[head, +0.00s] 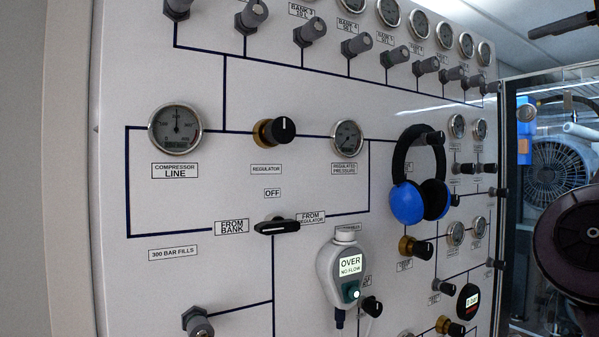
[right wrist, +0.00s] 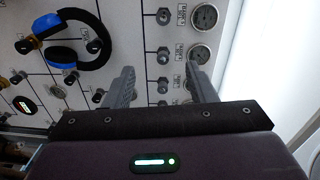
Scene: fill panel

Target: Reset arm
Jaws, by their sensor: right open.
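My right gripper (right wrist: 160,86) shows in the right wrist view with its two grey fingers spread apart and nothing between them. It is in front of the white fill panel (head: 220,90), over a part with several knobs and gauges. I cannot tell whether the fingers touch the panel. In the head view, a dark rounded link of my right arm (head: 575,235) is at the right edge, to the right of the panel. My left gripper is not in view.
Blue and black headphones (head: 408,203) hang on a panel knob; they also show in the right wrist view (right wrist: 62,54). A white analyser (head: 342,270) reading "OVER NO FLOW" sticks out below. Gauges and knobs protrude across the panel. A glazed enclosure with a fan (head: 555,175) stands at right.

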